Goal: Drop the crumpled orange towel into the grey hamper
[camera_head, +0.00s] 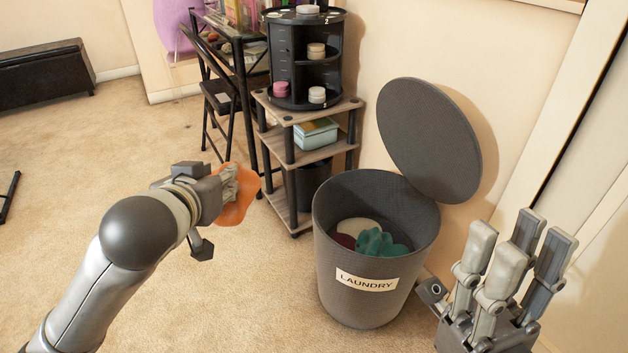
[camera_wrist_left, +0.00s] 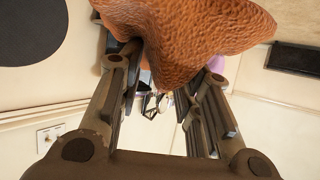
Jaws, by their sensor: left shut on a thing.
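The crumpled orange towel (camera_head: 238,196) hangs from my left gripper (camera_head: 232,184) in the head view, to the left of the hamper. It also fills the upper middle of the left wrist view (camera_wrist_left: 190,40), between the fingers of the left gripper (camera_wrist_left: 165,75), which is shut on it. The grey hamper (camera_head: 345,250) stands upright with a LAUNDRY label, its round lid (camera_head: 430,140) tilted up and open. Teal, dark red and pale cloths (camera_head: 372,241) lie inside it. My right gripper (camera_head: 508,255) is at the lower right, fingers up, spread and empty, beside the hamper.
A wooden shelf stand (camera_head: 325,150) with a black rotating organizer (camera_head: 307,60) stands behind the hamper, between it and a black folding chair (camera_head: 215,95). A wall is on the right. Bare carpet (camera_head: 90,160) lies on the left.

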